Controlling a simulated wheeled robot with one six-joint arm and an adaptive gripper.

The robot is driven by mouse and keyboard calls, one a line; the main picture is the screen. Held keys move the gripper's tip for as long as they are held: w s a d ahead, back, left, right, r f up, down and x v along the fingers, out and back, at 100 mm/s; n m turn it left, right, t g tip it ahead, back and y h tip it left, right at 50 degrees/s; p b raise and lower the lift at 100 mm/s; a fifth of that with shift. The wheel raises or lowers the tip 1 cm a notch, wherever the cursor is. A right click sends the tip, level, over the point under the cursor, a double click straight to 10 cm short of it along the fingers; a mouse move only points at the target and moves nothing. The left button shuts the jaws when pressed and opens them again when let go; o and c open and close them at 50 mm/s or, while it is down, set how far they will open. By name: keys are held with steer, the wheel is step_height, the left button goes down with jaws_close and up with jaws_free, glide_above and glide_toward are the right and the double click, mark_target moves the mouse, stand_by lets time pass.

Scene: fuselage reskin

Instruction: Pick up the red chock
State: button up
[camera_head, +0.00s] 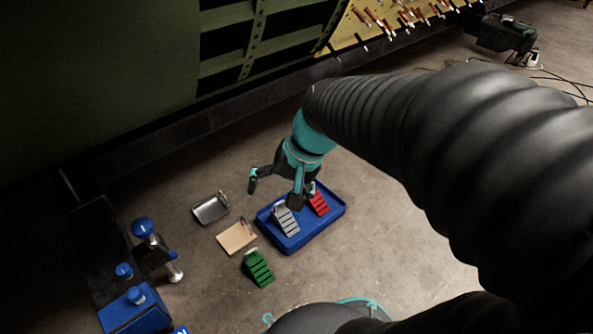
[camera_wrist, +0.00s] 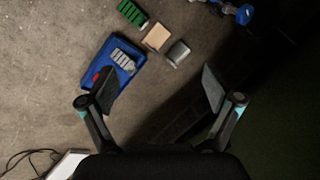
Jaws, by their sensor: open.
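The red chock (camera_head: 319,203) is a ridged wedge in the right part of a shallow blue tray (camera_head: 332,221) on the floor. In the wrist view the red chock (camera_wrist: 96,78) is mostly hidden behind my left finger. A grey chock (camera_head: 287,220) lies in the same tray, to the left of the red one. My gripper (camera_head: 275,190) is open and empty. It hangs above the tray, with one finger in front of the tray's back edge and the other out to the left. In the wrist view my gripper (camera_wrist: 160,95) has its fingers wide apart.
A green chock (camera_head: 258,268), a tan board (camera_head: 237,236) and a grey metal pan (camera_head: 211,208) lie on the floor left of the tray. A blue-knobbed fixture (camera_head: 145,229) stands further left. The dark green fuselage (camera_head: 95,70) rises behind. Floor right of the tray is clear.

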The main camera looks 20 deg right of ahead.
steer(key=w+d+f+m+t+y+p, duration=0.1)
steer(key=w+d+f+m+t+y, duration=0.2)
steer(key=w+f+m, duration=0.5)
steer(key=w+d+f+m+t+y+p, duration=0.1)
steer(key=w+d+f+m+y, duration=0.2)
steer(key=w+d+f+m, duration=0.55)
steer(key=m+t+h+p, duration=0.1)
steer(key=m+t+h, duration=0.45)
steer(key=m, duration=0.55)
glide_toward(314, 196)
steer(key=shift+s+a+r+t, duration=0.1)
steer(key=shift+s+a+t, duration=0.15)
steer(key=shift+t, duration=0.2)
steer(key=shift+f, duration=0.35)
steer(key=x, duration=0.8)
steer(key=shift+d+b, duration=0.1)
steer(key=shift+b, duration=0.3)
steer(key=shift+d+b+x, duration=0.15)
steer(key=shift+b+x, duration=0.05)
steer(key=shift+x, duration=1.15)
steer(key=shift+d+b+x, duration=0.15)
steer(key=shift+b+x, duration=0.05)
steer(key=shift+x, duration=1.15)
steer(key=shift+f, duration=0.15)
